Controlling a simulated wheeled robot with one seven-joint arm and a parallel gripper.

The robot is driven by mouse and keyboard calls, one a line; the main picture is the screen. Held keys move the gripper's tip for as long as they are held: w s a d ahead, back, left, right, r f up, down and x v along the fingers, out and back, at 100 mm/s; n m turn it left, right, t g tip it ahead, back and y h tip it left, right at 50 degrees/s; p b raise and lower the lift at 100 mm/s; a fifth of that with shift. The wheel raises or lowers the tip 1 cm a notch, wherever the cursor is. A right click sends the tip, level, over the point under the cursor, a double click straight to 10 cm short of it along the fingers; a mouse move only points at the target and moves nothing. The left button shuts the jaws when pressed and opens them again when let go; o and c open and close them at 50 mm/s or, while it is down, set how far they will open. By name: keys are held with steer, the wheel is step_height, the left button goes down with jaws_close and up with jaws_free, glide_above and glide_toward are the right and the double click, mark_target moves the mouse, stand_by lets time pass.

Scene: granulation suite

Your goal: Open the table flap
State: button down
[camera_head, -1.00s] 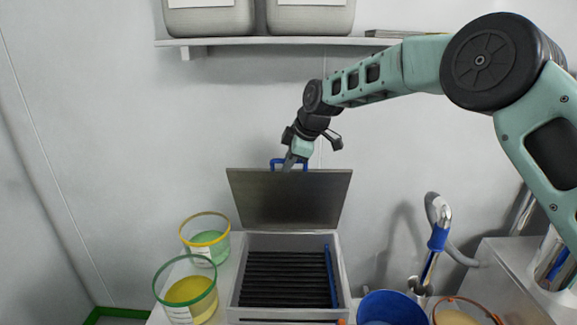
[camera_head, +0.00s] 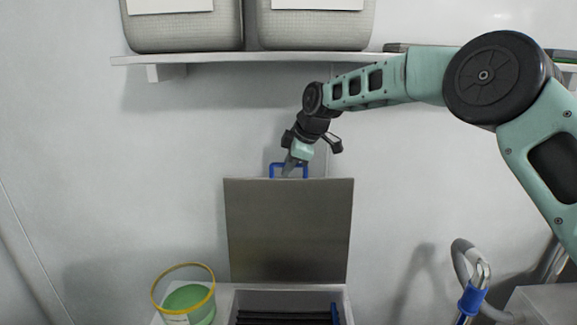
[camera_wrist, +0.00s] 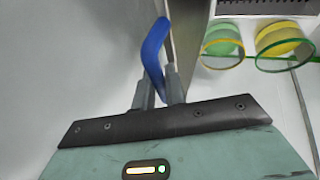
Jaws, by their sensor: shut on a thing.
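The table flap (camera_head: 289,232) is a grey metal panel standing up, close to vertical, at the back of the box opening. Its blue handle (camera_head: 289,165) is at the flap's top edge. My gripper (camera_head: 290,168) is at that handle and shut on it. In the wrist view the handle (camera_wrist: 154,52) runs between the two grey fingers (camera_wrist: 159,86), with the flap's edge (camera_wrist: 186,40) just right of it. Below the flap, the open box (camera_head: 285,300) shows a dark slatted inside, cut off by the bottom of the head view.
A shelf (camera_head: 235,58) with two large grey containers (camera_head: 185,28) runs along the wall above my arm. A green bucket with a yellow rim (camera_head: 184,300) stands left of the box. A blue-collared hose or pipe (camera_head: 472,298) is at the right.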

stand_by(0.3)
steer(key=c, duration=1.5)
jaws_free()
steer(key=shift+o, duration=0.2)
steer(key=shift+f, duration=0.1)
steer(key=shift+s, duration=0.1)
steer(key=shift+b, duration=0.35)
steer(key=shift+s+d+r+b, duration=0.1)
steer(key=shift+d+r+b, duration=0.1)
steer(key=shift+r+b, duration=0.2)
steer(key=shift+s+d+r+b, duration=0.6)
steer(key=shift+d+r+b, duration=0.35)
steer(key=shift+b, duration=0.1)
steer(key=s+d+b, duration=0.4)
steer(key=s+d, duration=0.3)
steer(key=d, duration=0.1)
steer(key=shift+r, duration=0.25)
